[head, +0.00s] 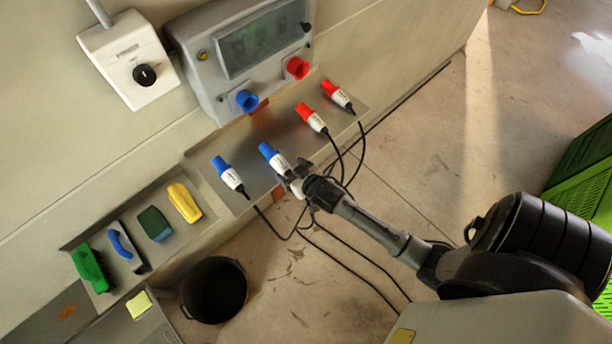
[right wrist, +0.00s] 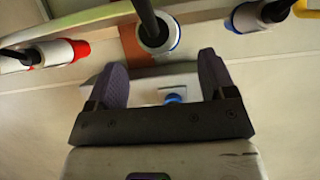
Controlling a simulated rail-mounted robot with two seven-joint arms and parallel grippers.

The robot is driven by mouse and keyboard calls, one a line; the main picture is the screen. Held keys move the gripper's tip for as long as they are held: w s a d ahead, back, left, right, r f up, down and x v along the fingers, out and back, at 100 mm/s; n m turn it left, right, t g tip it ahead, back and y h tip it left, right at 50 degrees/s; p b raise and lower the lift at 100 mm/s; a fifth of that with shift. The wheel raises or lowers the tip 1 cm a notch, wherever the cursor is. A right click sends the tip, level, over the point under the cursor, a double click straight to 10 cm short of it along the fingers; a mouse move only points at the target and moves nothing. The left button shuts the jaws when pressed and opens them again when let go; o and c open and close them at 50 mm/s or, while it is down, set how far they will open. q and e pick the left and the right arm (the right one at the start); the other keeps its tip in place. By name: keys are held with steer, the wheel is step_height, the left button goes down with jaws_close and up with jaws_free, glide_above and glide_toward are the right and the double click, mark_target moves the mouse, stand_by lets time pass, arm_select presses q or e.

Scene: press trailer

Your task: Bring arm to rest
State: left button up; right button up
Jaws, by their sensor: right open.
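My right gripper (head: 292,177) is open at the cable end of a blue-and-white plug (head: 273,158), the second from the left on the grey shelf. In the right wrist view the two dark fingers (right wrist: 163,78) stand apart, with nothing held between them. The same blue-ringed plug (right wrist: 158,36) and its black cable show just beyond the fingertips; I cannot tell whether they touch. My right arm (head: 370,222) reaches in from the lower right. My left gripper is not in view.
Another blue plug (head: 228,173) and two red plugs (head: 311,117) (head: 337,95) lie on the shelf (head: 240,140). Cables hang to the floor. A socket box (head: 207,75) is above; brushes (head: 155,223) lie left. A black bucket (head: 214,290) and green crate (head: 580,165) flank open floor.

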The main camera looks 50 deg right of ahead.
steer(key=v, duration=0.8)
